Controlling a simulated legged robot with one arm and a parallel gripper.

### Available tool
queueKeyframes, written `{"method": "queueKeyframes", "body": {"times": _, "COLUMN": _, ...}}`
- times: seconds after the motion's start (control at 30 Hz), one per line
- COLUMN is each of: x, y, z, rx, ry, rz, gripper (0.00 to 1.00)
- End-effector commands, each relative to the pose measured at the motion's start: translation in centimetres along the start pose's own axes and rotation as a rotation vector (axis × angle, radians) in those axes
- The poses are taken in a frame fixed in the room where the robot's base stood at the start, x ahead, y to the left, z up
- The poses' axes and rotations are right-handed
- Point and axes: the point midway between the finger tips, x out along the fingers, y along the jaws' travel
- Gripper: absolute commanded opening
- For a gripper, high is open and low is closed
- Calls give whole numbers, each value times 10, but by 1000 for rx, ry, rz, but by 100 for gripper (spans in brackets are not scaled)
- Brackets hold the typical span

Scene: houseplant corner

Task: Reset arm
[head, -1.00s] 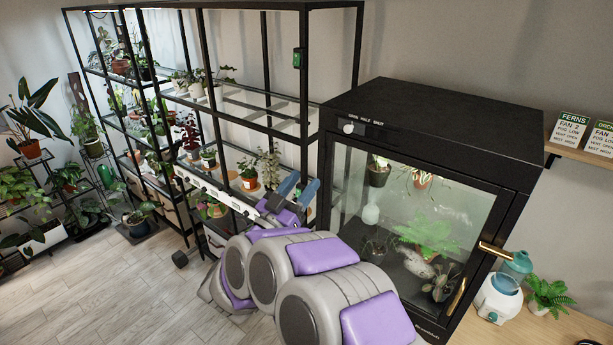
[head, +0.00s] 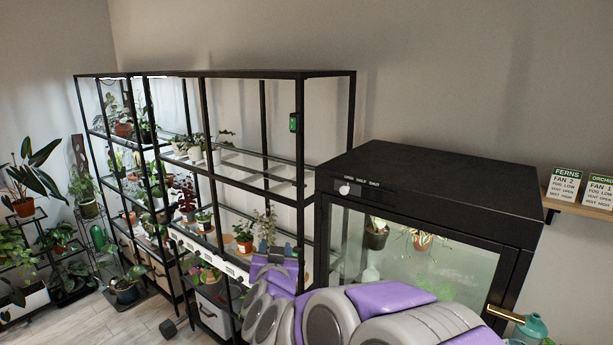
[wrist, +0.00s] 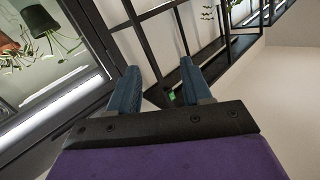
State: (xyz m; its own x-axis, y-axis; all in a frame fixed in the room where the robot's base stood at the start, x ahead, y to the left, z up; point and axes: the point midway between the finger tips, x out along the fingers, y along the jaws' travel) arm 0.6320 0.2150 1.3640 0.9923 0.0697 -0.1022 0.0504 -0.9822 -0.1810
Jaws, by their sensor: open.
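My gripper (wrist: 157,82) shows in the wrist view with its two blue-grey fingers apart and nothing between them. In the head view my gripper (head: 275,252) is at the end of my purple and grey arm, in front of the black shelf rack and left of the glass cabinet. The fingers look small and partly overlapped by the arm there. The glass cabinet (head: 430,190) stands at the right, its door closed as far as I can see. The cabinet's glass front also shows at the left of the wrist view (wrist: 62,70).
A black metal rack (head: 255,150) with several potted plants stands behind my arm. A small wall shelf (head: 575,207) with sign cards is at the far right. Open wooden floor (head: 125,325) lies at the lower left.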

Motion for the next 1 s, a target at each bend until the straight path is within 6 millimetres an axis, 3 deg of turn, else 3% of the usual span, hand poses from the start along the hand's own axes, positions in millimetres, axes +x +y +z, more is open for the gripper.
{"method": "queueKeyframes", "body": {"times": 0.27, "x": -61, "y": 4, "z": 44, "rx": -12, "ry": -340, "rz": -209, "gripper": 49}}
{"method": "queueKeyframes", "body": {"times": 0.47, "x": -129, "y": 34, "z": 88, "rx": -57, "ry": -624, "rz": -259, "gripper": 49}}
{"method": "queueKeyframes", "body": {"times": 0.67, "x": -216, "y": 88, "z": 135, "rx": -103, "ry": -940, "rz": -209, "gripper": 49}}
{"method": "queueKeyframes", "body": {"times": 0.8, "x": -287, "y": 135, "z": 162, "rx": -121, "ry": -1164, "rz": -114, "gripper": 49}}
{"method": "queueKeyframes", "body": {"times": 1.0, "x": -389, "y": 192, "z": 185, "rx": -108, "ry": -1450, "rz": 66, "gripper": 49}}
